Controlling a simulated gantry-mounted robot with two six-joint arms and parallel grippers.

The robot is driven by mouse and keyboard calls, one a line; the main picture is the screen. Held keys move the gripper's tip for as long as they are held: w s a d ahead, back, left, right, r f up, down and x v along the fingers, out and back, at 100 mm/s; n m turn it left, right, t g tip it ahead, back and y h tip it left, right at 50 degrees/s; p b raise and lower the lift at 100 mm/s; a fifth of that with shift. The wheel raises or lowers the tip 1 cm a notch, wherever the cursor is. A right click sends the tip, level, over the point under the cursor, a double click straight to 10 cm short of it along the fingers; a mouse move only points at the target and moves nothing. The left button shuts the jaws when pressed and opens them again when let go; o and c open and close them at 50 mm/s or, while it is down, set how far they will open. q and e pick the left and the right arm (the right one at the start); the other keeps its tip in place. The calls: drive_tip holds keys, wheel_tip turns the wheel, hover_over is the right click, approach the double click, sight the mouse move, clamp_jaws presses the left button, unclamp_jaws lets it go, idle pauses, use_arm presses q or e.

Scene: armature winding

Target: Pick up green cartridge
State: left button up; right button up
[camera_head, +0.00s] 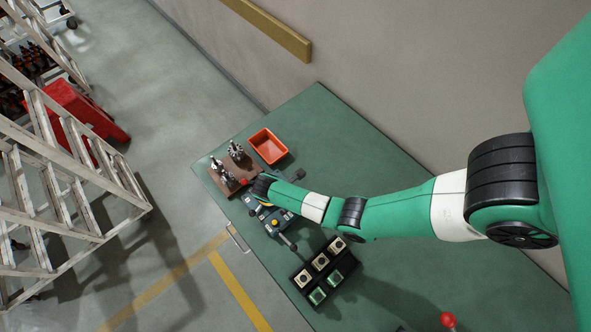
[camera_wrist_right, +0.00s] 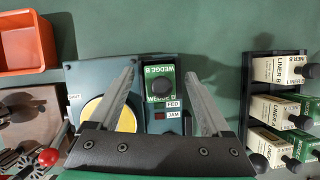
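A green cartridge labelled WEDGE B (camera_wrist_right: 161,82), with a dark round knob, sits in the blue-grey machine (camera_wrist_right: 85,75) in the right wrist view. My right gripper (camera_wrist_right: 160,72) is open, with one finger on each side of this cartridge in the picture; I cannot tell its height above it. In the head view my right arm covers part of the machine (camera_head: 287,226), and its fingers are hidden. Two more green cartridges (camera_head: 336,277) stand in the black rack (camera_head: 328,292), beside beige ones (camera_head: 320,262). My left gripper is not in view.
An orange bin (camera_head: 268,146) and a brown board (camera_head: 214,182) with metal parts lie behind the machine on the green table (camera_head: 340,130). Beige cartridges labelled LINER (camera_wrist_right: 283,69) stand right of the gripper. A red-topped knob (camera_wrist_right: 48,157) is at lower left.

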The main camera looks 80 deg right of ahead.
clamp_jaws()
drive_tip(key=shift+r, duration=0.1)
